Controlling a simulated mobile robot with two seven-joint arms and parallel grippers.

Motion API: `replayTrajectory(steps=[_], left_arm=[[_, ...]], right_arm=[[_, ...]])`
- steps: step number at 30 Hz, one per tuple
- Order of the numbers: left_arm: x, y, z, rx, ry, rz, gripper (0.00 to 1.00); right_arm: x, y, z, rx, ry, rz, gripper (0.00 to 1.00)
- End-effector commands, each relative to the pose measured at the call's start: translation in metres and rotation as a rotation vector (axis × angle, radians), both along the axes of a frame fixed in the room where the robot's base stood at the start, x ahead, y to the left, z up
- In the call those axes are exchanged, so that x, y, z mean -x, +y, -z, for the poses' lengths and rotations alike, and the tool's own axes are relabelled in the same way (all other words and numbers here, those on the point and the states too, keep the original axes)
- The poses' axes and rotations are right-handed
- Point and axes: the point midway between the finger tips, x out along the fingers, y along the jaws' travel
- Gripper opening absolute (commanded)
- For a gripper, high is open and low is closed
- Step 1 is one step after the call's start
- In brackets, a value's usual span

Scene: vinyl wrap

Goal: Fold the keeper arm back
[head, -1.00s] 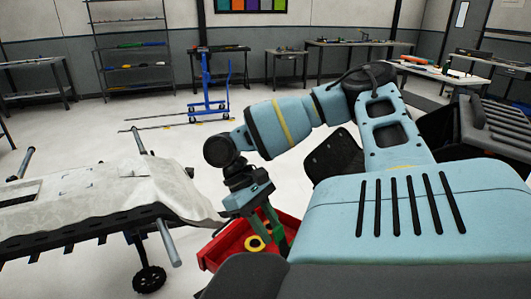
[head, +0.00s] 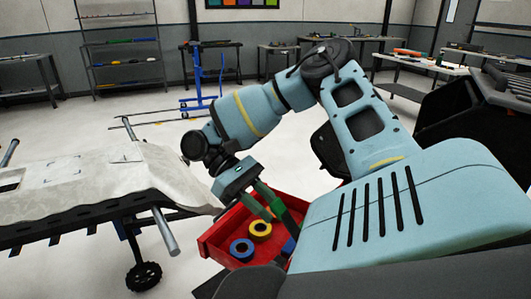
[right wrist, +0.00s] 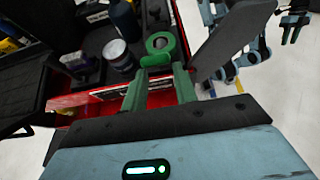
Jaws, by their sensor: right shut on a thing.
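My right gripper (head: 274,212) reaches down with its green fingers over an open red drawer (head: 222,222). In the right wrist view its fingers (right wrist: 161,72) are closed around a green tape roll (right wrist: 162,40), at the tips. A yellow tape roll (head: 260,229) and a blue tape roll (head: 242,249) lie in the drawer. A grey rod (head: 165,232) stands out from the near right side of the sheet-covered table (head: 60,226). I cannot tell whether this rod is the keeper arm.
A pale sheet (head: 120,175) drapes over the table, which has a wheel (head: 143,276). In the right wrist view a dark flat panel (right wrist: 230,42) rises beside the right finger, and a can (right wrist: 117,55) stands in a dark tray.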

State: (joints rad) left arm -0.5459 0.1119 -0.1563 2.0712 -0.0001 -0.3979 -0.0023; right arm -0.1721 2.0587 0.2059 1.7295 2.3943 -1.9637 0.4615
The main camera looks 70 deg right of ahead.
Motion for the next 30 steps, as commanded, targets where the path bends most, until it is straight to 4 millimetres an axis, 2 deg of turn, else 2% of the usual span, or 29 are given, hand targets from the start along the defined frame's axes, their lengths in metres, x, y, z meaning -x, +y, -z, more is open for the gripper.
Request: replayTrajectory(steps=[11, 12, 16, 25, 30], left_arm=[[0.003, 0.001, 0.002, -0.002, 0.008, 0.002, 0.36], [0.004, 0.001, 0.002, -0.002, 0.009, 0.002, 0.36], [0.004, 0.001, 0.003, -0.002, 0.010, 0.002, 0.36], [0.004, 0.001, 0.003, -0.002, 0.011, 0.002, 0.36], [0.006, 0.001, 0.007, -0.003, 0.014, 0.002, 0.36]], right_arm=[[0.000, 0.000, 0.003, 0.000, -0.001, 0.005, 0.00], [0.000, 0.000, 0.003, 0.000, 0.000, 0.004, 0.34], [0.000, 0.000, 0.003, 0.000, 0.000, 0.004, 0.51], [-0.001, 0.000, 0.001, 0.001, 0.000, 0.003, 0.51], [-0.014, -0.003, -0.005, 0.005, 0.001, 0.003, 0.51]])
